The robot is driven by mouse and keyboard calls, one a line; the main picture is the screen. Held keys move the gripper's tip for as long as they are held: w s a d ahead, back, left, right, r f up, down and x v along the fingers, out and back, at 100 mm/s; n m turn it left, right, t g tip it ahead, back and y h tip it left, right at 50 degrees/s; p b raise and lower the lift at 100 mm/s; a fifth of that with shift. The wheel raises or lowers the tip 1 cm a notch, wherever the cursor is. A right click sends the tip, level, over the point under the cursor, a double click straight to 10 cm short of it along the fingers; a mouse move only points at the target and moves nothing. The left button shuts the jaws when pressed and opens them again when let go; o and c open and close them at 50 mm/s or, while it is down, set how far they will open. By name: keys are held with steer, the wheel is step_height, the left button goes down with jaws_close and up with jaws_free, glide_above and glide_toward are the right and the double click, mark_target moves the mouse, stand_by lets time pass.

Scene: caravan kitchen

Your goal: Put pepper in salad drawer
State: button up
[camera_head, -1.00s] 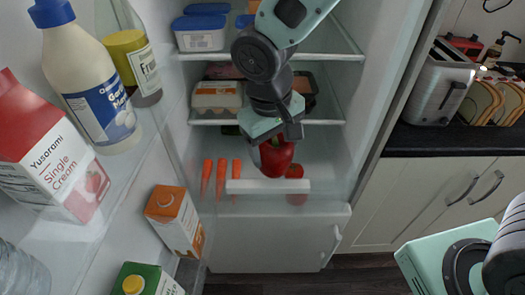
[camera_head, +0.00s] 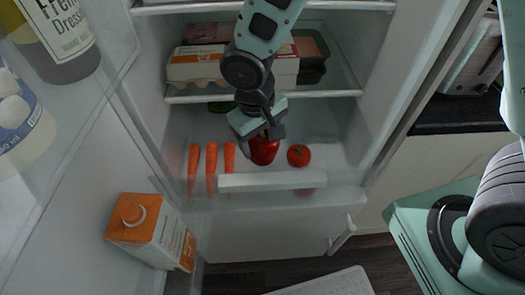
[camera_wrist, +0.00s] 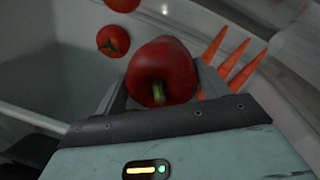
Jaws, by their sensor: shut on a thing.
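The red pepper (camera_head: 264,151) is held between the fingers of my gripper (camera_head: 262,138). In the wrist view the pepper (camera_wrist: 162,72) sits between the two fingers, its green stem toward the camera. The salad drawer (camera_head: 272,181) is the clear bin at the bottom of the open fridge, with a white front handle strip. My gripper and the pepper are over or inside the drawer area, behind its front; I cannot tell whether the pepper touches the bottom. Several carrots (camera_head: 211,165) lie on the left in the drawer, and a tomato (camera_head: 299,155) is just right of the pepper.
A shelf above holds an egg carton (camera_head: 200,66) and other packs. The open fridge door on the left holds an orange-capped carton (camera_head: 150,232) and bottles. In the wrist view a second red round thing (camera_wrist: 122,4) shows at the top edge.

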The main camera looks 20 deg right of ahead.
mark_target(258, 137)
steer(key=shift+f, duration=3.85)
steer(key=shift+f, duration=0.1)
steer(key=o, duration=1)
steer(key=shift+b, duration=0.3)
steer(key=r, duration=0.4)
steer(key=a+r, duration=0.1)
steer(key=r, duration=0.3)
steer(key=r+p, duration=0.1)
steer(key=r, duration=0.3)
steer(key=shift+s+a, duration=0.15)
steer(key=shift+s, duration=0.15)
steer(key=s+d+r+n+y, duration=0.1)
steer(key=s+d+r, duration=0.1)
steer(key=s+r, duration=0.2)
steer(key=s+d+r+n, duration=0.2)
steer(key=s+r, duration=0.3)
steer(key=s, duration=0.6)
steer(key=shift+d+r+g+y, duration=0.2)
steer(key=shift+d+g+y, duration=0.15)
steer(key=shift+d, duration=0.2)
